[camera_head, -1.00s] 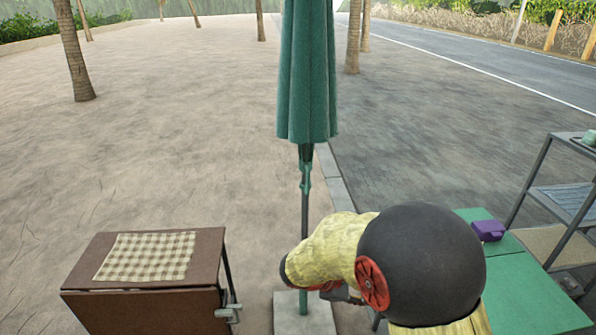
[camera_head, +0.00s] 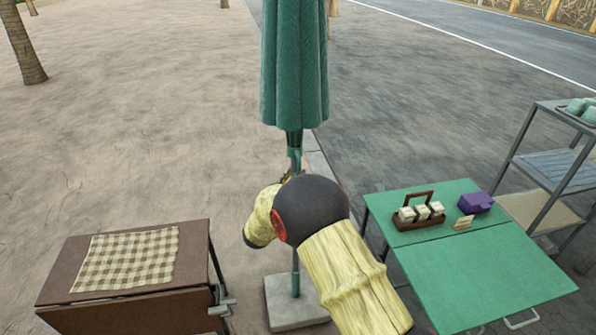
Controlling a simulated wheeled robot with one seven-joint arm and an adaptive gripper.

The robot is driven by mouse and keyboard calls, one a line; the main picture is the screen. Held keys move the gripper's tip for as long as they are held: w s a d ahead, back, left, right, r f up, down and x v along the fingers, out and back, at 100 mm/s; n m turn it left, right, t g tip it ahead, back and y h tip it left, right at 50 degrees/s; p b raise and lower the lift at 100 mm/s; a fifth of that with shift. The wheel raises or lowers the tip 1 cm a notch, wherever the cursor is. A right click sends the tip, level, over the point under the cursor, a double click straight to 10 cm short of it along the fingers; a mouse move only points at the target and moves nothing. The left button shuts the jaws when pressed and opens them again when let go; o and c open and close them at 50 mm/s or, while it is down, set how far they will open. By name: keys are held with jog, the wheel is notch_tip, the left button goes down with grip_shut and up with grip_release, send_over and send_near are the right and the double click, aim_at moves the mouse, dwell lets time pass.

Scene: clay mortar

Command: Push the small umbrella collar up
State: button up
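The closed green umbrella (camera_head: 294,65) stands upright on its pole, its lower end set in a grey square base (camera_head: 293,303). The small green collar (camera_head: 294,158) sits on the pole just under the folded canopy. My arm reaches up in front of the pole, its dark round joint just below the collar. My gripper is mostly hidden behind my own arm; only a small bit shows beside the pole near the collar. I cannot tell whether it touches the collar or is open.
A brown cabinet with a checked cloth (camera_head: 128,259) stands at the left. At the right is a green table (camera_head: 483,268) with a wooden caddy (camera_head: 419,212), a purple box (camera_head: 475,202) and a small card (camera_head: 463,223). A metal shelf (camera_head: 551,167) stands behind. Open paving lies beyond.

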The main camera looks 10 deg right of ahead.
aim_at(298, 172)
jog(key=shift+x, duration=2.15)
grip_shut()
